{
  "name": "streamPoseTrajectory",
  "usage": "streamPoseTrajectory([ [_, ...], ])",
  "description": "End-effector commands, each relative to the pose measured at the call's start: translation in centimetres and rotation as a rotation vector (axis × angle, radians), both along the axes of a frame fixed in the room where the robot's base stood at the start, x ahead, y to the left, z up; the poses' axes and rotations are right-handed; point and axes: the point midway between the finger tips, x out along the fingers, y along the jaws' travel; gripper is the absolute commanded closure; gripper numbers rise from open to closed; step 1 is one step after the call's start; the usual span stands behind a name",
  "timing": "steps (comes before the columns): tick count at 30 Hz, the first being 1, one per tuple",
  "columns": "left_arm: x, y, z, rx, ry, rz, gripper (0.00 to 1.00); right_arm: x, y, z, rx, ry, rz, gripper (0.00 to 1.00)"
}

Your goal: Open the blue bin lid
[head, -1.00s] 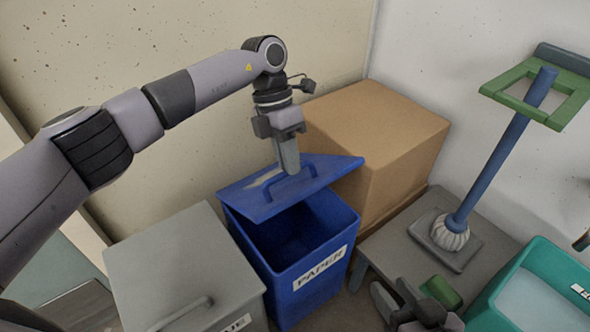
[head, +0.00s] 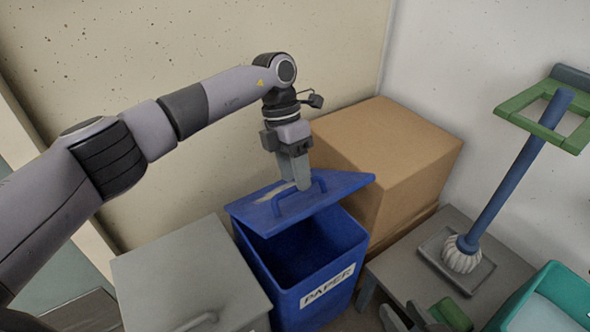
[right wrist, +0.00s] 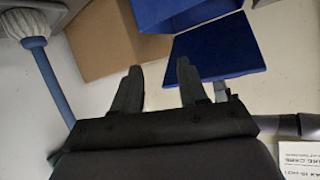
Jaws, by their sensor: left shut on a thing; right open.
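The blue bin (head: 322,282) carries a PAPER label and stands in the lower middle of the head view. Its blue lid (head: 338,190) is raised and tilted at the back, so the dark inside shows at the front.
A grey lidded bin (head: 190,275) stands left of the blue bin. A cardboard box (head: 400,150) is behind it on the right. A grey low table (head: 400,265) holds a brush with a blue handle (head: 515,170). A teal tub (head: 550,300) is at lower right.

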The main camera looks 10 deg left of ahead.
Motion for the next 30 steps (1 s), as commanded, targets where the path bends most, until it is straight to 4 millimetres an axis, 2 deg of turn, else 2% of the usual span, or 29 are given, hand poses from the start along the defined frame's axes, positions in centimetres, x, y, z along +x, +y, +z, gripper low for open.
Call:
streamPoseTrajectory([
  [4,0.3,0.7,0.8,0.013,-0.001,0.008,0.6,0.0,-0.1,0.3,-0.007,-0.002,-0.001,0.57],
  [12,1.3,1.3,5.1,0.005,-0.003,0.005,0.6,0.1,-0.9,1.1,-0.057,-0.015,-0.012,0.57],
  [15,1.5,1.5,6.2,0.004,-0.001,0.003,0.6,-0.1,-1.3,1.0,-0.077,-0.013,-0.017,0.57],
  [19,1.6,1.6,6.8,0.002,-0.001,0.002,0.6,-0.5,-1.5,0.6,-0.09,-0.005,-0.017,0.57],
  [30,1.6,1.6,6.8,0.001,-0.001,0.0,0.6,-0.7,-1.4,0.3,-0.089,0.002,-0.015,0.57],
])
